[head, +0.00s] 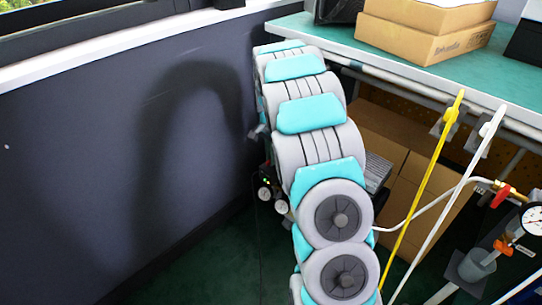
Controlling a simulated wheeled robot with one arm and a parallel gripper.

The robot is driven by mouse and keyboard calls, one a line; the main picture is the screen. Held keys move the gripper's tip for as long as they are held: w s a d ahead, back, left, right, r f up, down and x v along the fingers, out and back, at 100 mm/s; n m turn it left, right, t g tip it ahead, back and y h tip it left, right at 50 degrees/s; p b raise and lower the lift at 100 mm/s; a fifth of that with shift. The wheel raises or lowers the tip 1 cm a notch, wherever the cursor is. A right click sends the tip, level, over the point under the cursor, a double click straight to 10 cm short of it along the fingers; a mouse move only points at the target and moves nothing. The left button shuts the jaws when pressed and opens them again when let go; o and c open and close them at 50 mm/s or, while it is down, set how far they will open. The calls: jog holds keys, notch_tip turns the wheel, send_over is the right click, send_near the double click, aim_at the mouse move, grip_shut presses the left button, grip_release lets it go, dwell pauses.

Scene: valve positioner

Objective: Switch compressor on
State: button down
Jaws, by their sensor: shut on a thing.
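The compressor is mostly hidden behind my grey and teal arm, which fills the middle of the head view. What looks like part of the compressor shows left of the arm: small round gauges (265,193) on a dark body with tiny green lights. A grey ribbed part (377,171) shows right of the arm and may belong to it. The compressor's switch cannot be made out. My gripper is hidden behind the arm, so its contact with the compressor cannot be seen.
A green-topped workbench (400,68) stands at the upper right, with a cardboard box (425,40) on it and more cardboard (435,190) below. Yellow (425,190) and white hoses hang from its edge. Dark wall is left.

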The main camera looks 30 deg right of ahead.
dwell(0.3)
jog(key=c, duration=0.9)
grip_release()
jog(key=shift+r, duration=0.1)
jog(key=shift+r, duration=3.8)
